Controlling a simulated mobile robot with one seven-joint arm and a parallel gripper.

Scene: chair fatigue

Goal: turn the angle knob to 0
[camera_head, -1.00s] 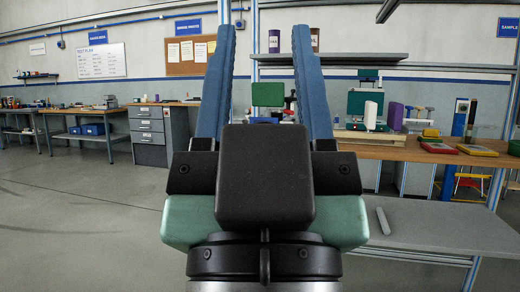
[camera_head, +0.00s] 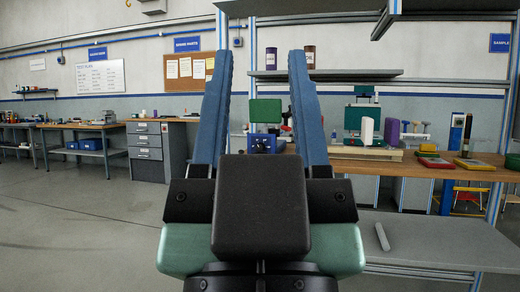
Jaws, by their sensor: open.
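My gripper (camera_head: 259,52) is open and empty, its two long blue fingers pointing forward and up in the middle of the view. Between the fingers, farther off, a green block (camera_head: 264,110) sits above a blue fixture (camera_head: 262,143) on the workbench. The lower part of this fixture is hidden behind my gripper's black body. To the right of the fingers stands a green device (camera_head: 361,116) with a white cylinder (camera_head: 366,131) in front of it. I cannot make out the angle knob or its reading.
The wooden workbench (camera_head: 400,168) spans the right side, with a red tray (camera_head: 435,162) and a yellow tray (camera_head: 474,164). A grey shelf (camera_head: 330,74) hangs above it. A grey lower shelf (camera_head: 440,240) holds a light bar (camera_head: 382,237). The floor at left is open.

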